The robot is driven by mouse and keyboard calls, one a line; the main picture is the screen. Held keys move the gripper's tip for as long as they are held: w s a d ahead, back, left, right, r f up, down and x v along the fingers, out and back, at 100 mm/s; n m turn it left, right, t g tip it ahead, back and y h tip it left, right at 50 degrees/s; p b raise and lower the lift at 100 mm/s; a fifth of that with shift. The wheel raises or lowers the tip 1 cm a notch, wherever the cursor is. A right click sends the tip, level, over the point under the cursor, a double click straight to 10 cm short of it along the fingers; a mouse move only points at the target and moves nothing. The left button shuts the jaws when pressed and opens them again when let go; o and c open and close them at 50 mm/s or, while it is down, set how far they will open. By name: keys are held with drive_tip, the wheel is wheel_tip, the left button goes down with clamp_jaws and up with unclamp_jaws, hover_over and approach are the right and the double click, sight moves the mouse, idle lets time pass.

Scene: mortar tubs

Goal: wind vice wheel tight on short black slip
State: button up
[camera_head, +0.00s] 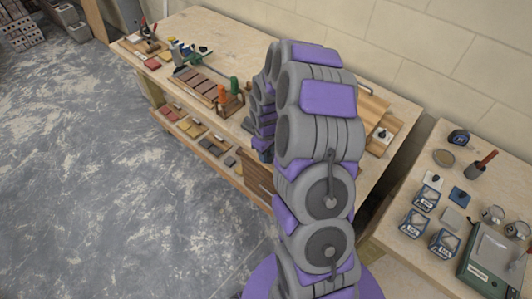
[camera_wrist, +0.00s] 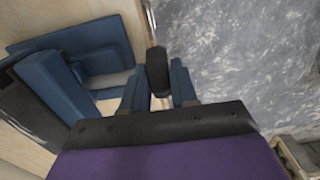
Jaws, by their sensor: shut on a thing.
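In the wrist view my gripper (camera_wrist: 158,82) has its two blue fingers on either side of a dark, rounded vice wheel (camera_wrist: 156,66), shut on it. The wheel sits at the bench edge, with grey floor beyond. The blue vice (camera_wrist: 52,84) fills the left of the wrist view, with blue blocky parts over pale wood. A dark piece lies at the far left, partly cut off; I cannot tell whether it is the short black slip. In the head view my arm hides the gripper and the vice wheel.
The long wooden bench (camera_head: 222,128) carries brown slips (camera_head: 196,82), a green-handled tool and small coloured pieces. A second table (camera_head: 402,240) at the right holds a green scale (camera_head: 492,258), labelled tubs (camera_head: 414,222) and a brush (camera_head: 481,165). Open grey floor (camera_head: 110,190) lies left.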

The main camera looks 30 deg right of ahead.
sight(271, 161)
clamp_jaws()
drive_tip(key=t, duration=0.1)
drive_tip(key=t+y, duration=0.1)
drive_tip(key=t, duration=0.1)
drive_tip(key=shift+s+d+t, duration=0.2)
drive_tip(key=shift+s+t, duration=0.1)
drive_tip(key=shift+s, duration=0.05)
drive_tip(key=t, duration=0.1)
drive_tip(key=b, duration=0.1)
drive_tip(key=t+y, duration=0.1)
drive_tip(key=shift+s+f+t, duration=0.25)
drive_tip(key=shift+f+t, duration=0.05)
drive_tip(key=t, duration=0.1)
drive_tip(key=t+y+b, duration=0.1)
drive_tip(key=t+b, duration=0.1)
drive_tip(key=shift+s+d+f, duration=0.15)
drive_tip(key=shift+s+f, duration=0.05)
drive_tip(key=shift+s, duration=0.05)
drive_tip(key=shift+t+y+b, duration=0.3)
drive_tip(key=shift+t+b, duration=0.05)
drive_tip(key=shift+t, duration=0.15)
drive_tip(key=shift+s+f+t+y, duration=0.2)
drive_tip(key=shift+t+y, duration=0.1)
drive_tip(key=shift+t, duration=0.45)
drive_tip(key=shift+s+f+t+y, duration=0.1)
drive_tip(key=shift+f+t+y, duration=0.15)
drive_tip(key=shift+t, duration=0.5)
drive_tip(key=shift+w+f+t+y, duration=0.15)
drive_tip(key=shift+t+y, duration=0.3)
drive_tip(key=shift+t, duration=1.15)
